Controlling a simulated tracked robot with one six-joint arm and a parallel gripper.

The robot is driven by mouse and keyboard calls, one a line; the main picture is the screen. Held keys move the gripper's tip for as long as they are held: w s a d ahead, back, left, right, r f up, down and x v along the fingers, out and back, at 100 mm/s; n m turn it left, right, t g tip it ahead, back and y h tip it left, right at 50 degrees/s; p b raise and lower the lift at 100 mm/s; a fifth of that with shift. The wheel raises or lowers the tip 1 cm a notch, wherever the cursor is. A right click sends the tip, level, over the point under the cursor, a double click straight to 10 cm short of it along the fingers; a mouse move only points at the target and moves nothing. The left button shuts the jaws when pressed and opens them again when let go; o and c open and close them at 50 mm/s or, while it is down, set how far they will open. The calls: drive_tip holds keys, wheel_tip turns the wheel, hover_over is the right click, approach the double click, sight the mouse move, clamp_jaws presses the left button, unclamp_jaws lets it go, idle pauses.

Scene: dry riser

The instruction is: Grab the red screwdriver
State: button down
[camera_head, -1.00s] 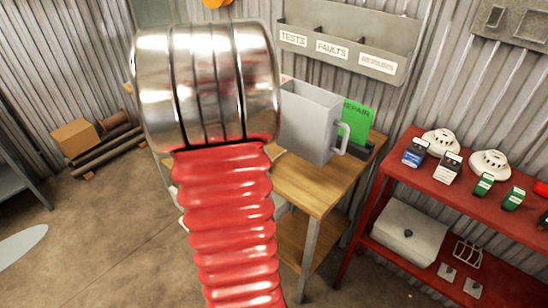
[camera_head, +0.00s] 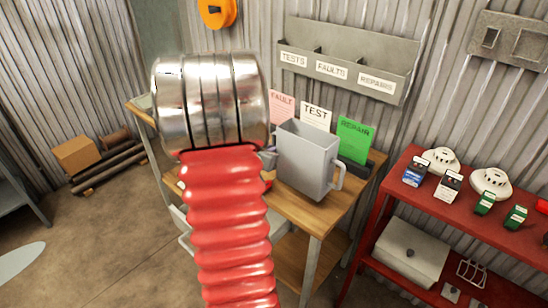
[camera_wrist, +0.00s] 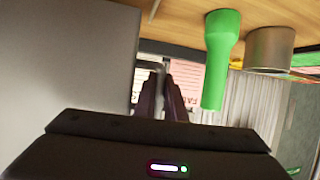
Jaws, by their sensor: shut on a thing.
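A grey square jug (camera_head: 307,160) with a side handle stands at or just above the wooden table, in front of the cards. My gripper (camera_wrist: 165,95) is shut at the jug's left side in the head view. The jug fills the left of the wrist view (camera_wrist: 65,60) as a plain grey wall, close to the fingers. The exact grip point is hard to make out. I cannot clearly make out the red screwdriver. A small red and yellow patch (camera_head: 267,180) shows beside my arm, too small to identify. My arm hides much of the table's left part.
In the wrist view a green handle-like object (camera_wrist: 221,60) and a metal cylinder (camera_wrist: 269,50) are near the fingers on the right. The wooden table (camera_head: 290,205) carries FAULT, TEST and REPAIR cards (camera_head: 355,138). A red shelf (camera_head: 440,200) with detectors stands right.

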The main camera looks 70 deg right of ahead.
drive_tip(key=shift+f, duration=1.95)
drive_tip(key=c, duration=1.8)
unclamp_jaws()
drive_tip(key=v, duration=1.2)
